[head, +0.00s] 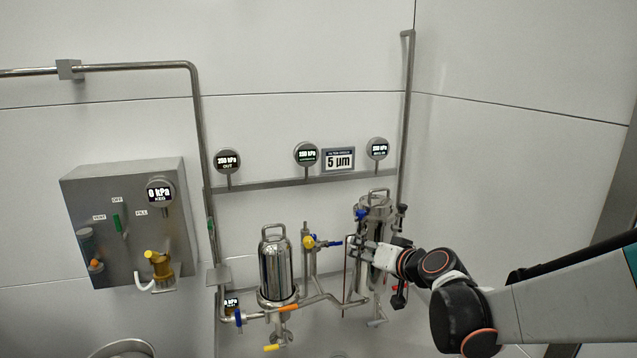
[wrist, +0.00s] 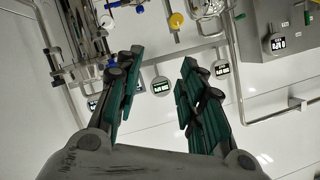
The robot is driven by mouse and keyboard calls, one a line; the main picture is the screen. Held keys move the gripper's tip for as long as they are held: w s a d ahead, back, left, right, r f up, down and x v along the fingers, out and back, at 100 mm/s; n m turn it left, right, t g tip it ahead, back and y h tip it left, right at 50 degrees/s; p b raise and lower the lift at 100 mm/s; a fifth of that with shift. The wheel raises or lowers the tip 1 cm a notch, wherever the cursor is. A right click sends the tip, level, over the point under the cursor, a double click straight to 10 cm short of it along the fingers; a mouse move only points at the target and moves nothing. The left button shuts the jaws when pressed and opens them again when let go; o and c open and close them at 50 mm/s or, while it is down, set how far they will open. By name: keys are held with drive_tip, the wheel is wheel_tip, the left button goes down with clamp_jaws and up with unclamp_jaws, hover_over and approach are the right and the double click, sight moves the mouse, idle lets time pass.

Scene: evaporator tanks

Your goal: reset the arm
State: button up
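My arm reaches in from the right in the head view. My gripper (head: 362,250) is in front of the right-hand steel filter housing (head: 377,212) and partly hides it. In the wrist view my gripper (wrist: 160,75) has its two green-padded fingers spread apart. Only wall and gauges show between them, and I see nothing held. Whether a finger touches the housing or its pipes cannot be told.
A second steel housing (head: 276,268) with orange and yellow handles stands to the left. Gauges and a "5 µm" display (head: 339,160) sit on a rail above. A grey wall box (head: 128,218) is at far left. The upper right wall is bare.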

drive_tip(key=s+d+g+h, duration=0.2)
drive_tip(key=s+d, duration=0.1)
drive_tip(key=s, duration=0.7)
drive_tip(key=s+d+f+g+h, duration=0.1)
drive_tip(key=s+d+h, duration=0.1)
drive_tip(key=s, duration=0.9)
drive_tip(key=s+d+f+g+h, duration=0.1)
drive_tip(key=s+d+g+h, duration=0.1)
drive_tip(key=s, duration=0.9)
drive_tip(key=shift+s+d+f+n+g, duration=0.2)
drive_tip(key=shift+d+f+n+g, duration=0.1)
drive_tip(key=shift+d, duration=0.5)
